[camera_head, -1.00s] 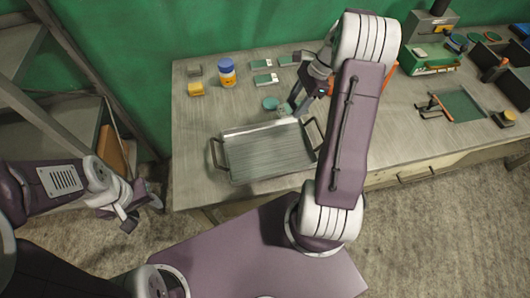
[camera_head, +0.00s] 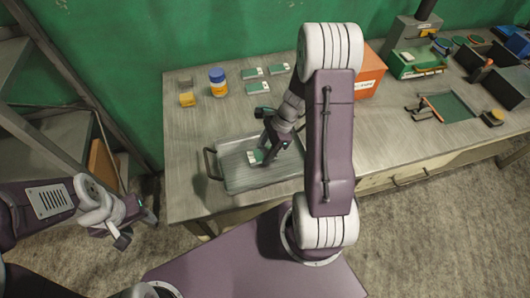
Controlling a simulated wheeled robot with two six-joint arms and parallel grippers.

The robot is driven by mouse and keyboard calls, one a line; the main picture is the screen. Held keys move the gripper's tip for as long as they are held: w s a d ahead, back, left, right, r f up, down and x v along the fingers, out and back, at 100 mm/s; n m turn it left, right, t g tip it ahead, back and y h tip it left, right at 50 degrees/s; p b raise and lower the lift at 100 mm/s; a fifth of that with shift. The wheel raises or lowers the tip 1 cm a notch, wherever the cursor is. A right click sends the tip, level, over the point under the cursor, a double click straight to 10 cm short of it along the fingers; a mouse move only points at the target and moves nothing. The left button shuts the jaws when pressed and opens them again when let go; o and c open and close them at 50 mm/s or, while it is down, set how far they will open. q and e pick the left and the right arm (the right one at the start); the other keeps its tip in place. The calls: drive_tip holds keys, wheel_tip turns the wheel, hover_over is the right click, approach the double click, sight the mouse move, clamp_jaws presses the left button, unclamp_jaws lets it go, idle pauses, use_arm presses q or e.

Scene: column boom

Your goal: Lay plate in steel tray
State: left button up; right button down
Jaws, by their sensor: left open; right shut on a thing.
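The steel tray (camera_head: 232,182) lies on the workbench, a shallow metal tray with a dark handle at its left end. Its right end is hidden behind my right arm. A small green and white plate (camera_head: 254,157) shows at my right gripper (camera_head: 262,158), within the tray's outline. My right gripper points down there and is shut on the plate. I cannot tell whether the plate touches the tray floor. My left gripper (camera_head: 122,238) is open and empty, off the bench's front left corner, well apart from the tray.
Similar green and white plates (camera_head: 257,87) lie behind the tray. A blue and yellow jar (camera_head: 218,82) and a yellow block (camera_head: 187,99) stand at the back left. An orange box (camera_head: 369,76) is behind my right arm. The bench left of the tray is clear.

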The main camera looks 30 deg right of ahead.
drive_tip(key=shift+w+d+f, duration=0.1)
drive_tip(key=shift+f, duration=0.65)
drive_tip(key=c, duration=0.6)
unclamp_jaws()
drive_tip(key=shift+f, duration=0.1)
drive_tip(key=shift+r, duration=0.35)
drive_tip(key=p+v, duration=0.2)
drive_tip(key=v, duration=1)
drive_tip(key=s+a+n+h, duration=0.1)
drive_tip(key=s+a+n, duration=0.1)
drive_tip(key=n, duration=0.4)
drive_tip(key=s+a+n+h, duration=0.1)
drive_tip(key=s+a+n, duration=0.2)
drive_tip(key=n, duration=0.4)
drive_tip(key=s+a+n+h, duration=0.2)
drive_tip(key=a+n, duration=0.3)
drive_tip(key=n, duration=0.2)
drive_tip(key=shift+s+f, duration=0.3)
drive_tip(key=shift+f, duration=0.1)
